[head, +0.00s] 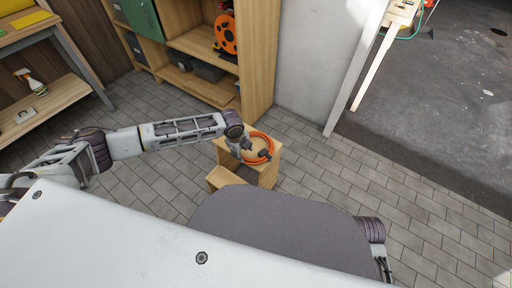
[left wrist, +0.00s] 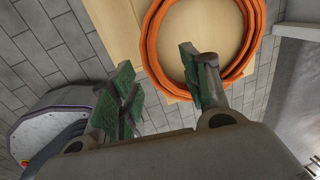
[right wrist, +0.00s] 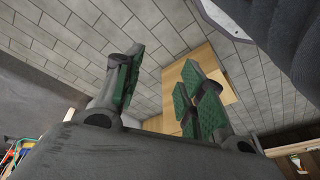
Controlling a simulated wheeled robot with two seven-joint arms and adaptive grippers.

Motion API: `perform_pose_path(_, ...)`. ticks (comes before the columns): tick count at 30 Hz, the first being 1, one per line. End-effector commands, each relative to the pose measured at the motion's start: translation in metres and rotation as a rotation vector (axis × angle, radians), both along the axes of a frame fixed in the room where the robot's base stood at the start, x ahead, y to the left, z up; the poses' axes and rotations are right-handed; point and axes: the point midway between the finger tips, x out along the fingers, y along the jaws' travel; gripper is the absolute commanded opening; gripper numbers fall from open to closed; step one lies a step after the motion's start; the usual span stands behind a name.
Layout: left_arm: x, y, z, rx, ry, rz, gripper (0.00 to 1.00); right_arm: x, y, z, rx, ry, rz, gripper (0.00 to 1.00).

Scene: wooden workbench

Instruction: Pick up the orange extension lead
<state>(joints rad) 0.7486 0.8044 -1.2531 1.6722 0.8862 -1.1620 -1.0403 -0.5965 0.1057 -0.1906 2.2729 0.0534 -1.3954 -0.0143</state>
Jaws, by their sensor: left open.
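The orange extension lead (head: 271,150) lies coiled on top of a small wooden step stool (head: 228,178). In the left wrist view the coil (left wrist: 151,50) is a ring of several orange loops on the pale wood. My left gripper (head: 248,147) is over the coil, open and empty. Its green-padded fingers (left wrist: 158,85) stand apart in the left wrist view, the right one overlapping the ring's inside. I cannot tell how high it is above the wood. My right gripper (right wrist: 165,80) is open and empty, with the stool (right wrist: 205,57) showing beyond it.
A wooden shelf unit (head: 257,55) behind the stool holds an orange cable reel (head: 226,33) and dark boxes (head: 208,71). A workbench with a spray bottle (head: 35,84) is at left. The paved floor (head: 335,185) right of the stool is clear.

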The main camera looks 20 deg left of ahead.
Motion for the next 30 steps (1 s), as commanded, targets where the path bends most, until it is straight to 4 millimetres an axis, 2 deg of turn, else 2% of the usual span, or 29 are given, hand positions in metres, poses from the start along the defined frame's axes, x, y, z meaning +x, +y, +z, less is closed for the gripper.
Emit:
perform_pose_path(11, 0.0, 0.0, -0.001, 0.0, -0.001, 0.0, 0.47, -0.005, 0.0, -0.002, 0.001, 0.009, 0.001, 0.4)
perform_pose_path(17, 0.003, -0.001, -0.009, -0.001, -0.001, 0.0, 0.47, -0.005, 0.001, -0.005, 0.002, 0.008, 0.003, 0.4)
perform_pose_path(27, 0.011, -0.005, -0.037, -0.001, 0.001, 0.001, 0.47, 0.002, 0.004, 0.023, 0.023, -0.051, 0.006, 0.4)
perform_pose_path(30, 0.012, -0.005, -0.045, 0.0, 0.0, 0.001, 0.47, 0.001, 0.006, 0.025, 0.03, -0.06, 0.009, 0.4)
